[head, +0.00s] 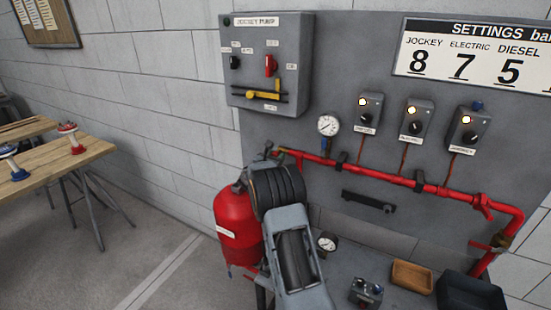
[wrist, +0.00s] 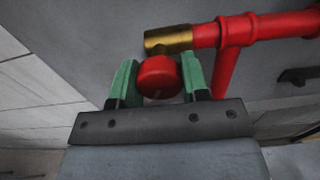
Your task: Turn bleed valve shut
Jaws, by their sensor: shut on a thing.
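The bleed valve shows in the wrist view as a round red knob (wrist: 157,76) below a brass fitting (wrist: 168,40) at the end of a red pipe (wrist: 262,28). My gripper (wrist: 158,66) has its green fingers on both sides of the knob and is shut on it. In the head view my gripper (head: 268,153) is at the left end of the red pipe (head: 385,175), just below the jockey pump box. My own wrist hides most of the knob there. The knob's turn angle cannot be told.
A red tank (head: 236,222) stands close to my arm. A pressure gauge (head: 328,125) and several switch boxes sit above the pipe. A wrench (head: 368,201) hangs below it. A wooden tray (head: 412,276) and a dark bin (head: 470,292) are at lower right.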

